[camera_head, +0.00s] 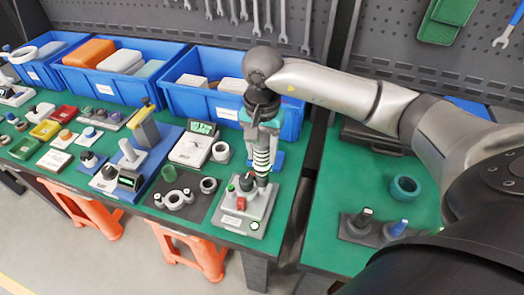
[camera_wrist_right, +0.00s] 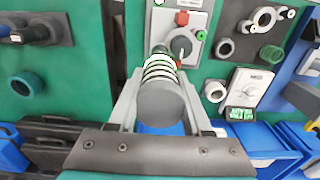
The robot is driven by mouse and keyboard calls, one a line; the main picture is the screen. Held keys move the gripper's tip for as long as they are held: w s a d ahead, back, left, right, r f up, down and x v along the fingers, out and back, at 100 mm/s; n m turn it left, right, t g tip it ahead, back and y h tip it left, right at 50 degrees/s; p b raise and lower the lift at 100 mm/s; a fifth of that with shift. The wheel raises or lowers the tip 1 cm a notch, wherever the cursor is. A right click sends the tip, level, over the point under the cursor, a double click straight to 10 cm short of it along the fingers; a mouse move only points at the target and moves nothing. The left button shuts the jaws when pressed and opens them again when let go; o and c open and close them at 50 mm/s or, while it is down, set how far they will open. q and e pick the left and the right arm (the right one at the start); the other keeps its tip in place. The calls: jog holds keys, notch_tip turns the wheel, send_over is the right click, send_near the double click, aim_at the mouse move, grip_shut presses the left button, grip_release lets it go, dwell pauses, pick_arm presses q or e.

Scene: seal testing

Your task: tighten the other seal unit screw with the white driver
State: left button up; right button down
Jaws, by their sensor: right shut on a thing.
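My right gripper (camera_head: 262,140) points down over the front right end of the left green table and is shut on a ringed white and grey driver (camera_head: 262,160). In the right wrist view the driver (camera_wrist_right: 161,95) sits between the two fingers, its grey end facing the camera. The driver's lower end is at the back right of a grey seal unit (camera_head: 232,221) with a red block and a dark knob. The seal unit also shows in the right wrist view (camera_wrist_right: 196,20), partly behind the driver. The screw and the tip's contact are hidden. My left gripper is out of view.
A white device with a green display (camera_head: 192,150) and a dark plate with ring parts (camera_head: 172,199) stand left of the unit. Blue bins (camera_head: 225,105) line the back. Across a gap, the right table holds a green ring (camera_head: 405,188) and a dark stand (camera_head: 357,231).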

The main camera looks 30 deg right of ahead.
aim_at(261, 139)
jog(key=shift+r+p, duration=1.55)
jog(key=shift+r, duration=1)
jog(key=shift+w+f, duration=0.1)
